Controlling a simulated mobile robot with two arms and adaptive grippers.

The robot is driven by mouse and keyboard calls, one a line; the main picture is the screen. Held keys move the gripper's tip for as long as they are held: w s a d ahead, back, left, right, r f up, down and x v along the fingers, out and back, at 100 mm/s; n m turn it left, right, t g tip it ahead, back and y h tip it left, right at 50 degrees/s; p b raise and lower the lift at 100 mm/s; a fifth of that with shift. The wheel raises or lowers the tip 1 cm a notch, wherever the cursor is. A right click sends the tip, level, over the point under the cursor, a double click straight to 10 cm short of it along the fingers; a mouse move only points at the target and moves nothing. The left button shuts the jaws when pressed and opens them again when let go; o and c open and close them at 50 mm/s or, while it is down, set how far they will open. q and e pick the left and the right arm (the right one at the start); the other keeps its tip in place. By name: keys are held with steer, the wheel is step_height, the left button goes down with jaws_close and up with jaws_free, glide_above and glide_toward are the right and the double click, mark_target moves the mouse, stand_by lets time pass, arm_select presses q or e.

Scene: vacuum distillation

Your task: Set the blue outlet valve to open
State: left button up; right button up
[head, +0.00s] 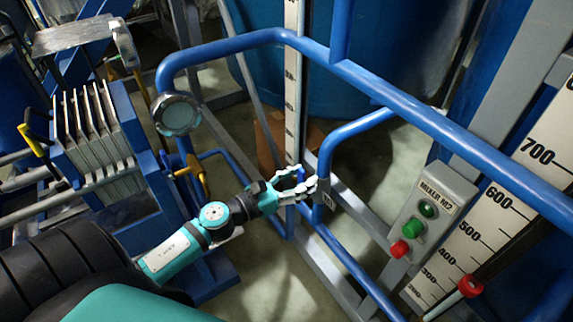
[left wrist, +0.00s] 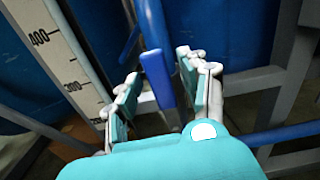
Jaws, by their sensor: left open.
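In the left wrist view a flat blue lever (left wrist: 158,78), which looks like the handle of the blue outlet valve, stands between the two fingers of my left gripper (left wrist: 162,68). The fingers are open, one on each side of the lever, with a visible gap at least on the left side. In the head view my left gripper (head: 304,187) reaches in from the left to the blue pipe frame, and its fingers largely hide the handle. The valve body cannot be made out clearly. My right gripper does not show.
A blue pipe rail (head: 400,98) crosses above the gripper. A grey MIXER M2 box (head: 436,203) with green and red buttons is to the right, beside a numbered scale (head: 505,215). A round gauge (head: 177,115) and a plate stack (head: 92,130) stand left.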

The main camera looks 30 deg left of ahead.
arm_select(q)
steer(key=v, duration=1.1)
steer(key=shift+s+a, duration=0.15)
steer(key=shift+s, duration=0.15)
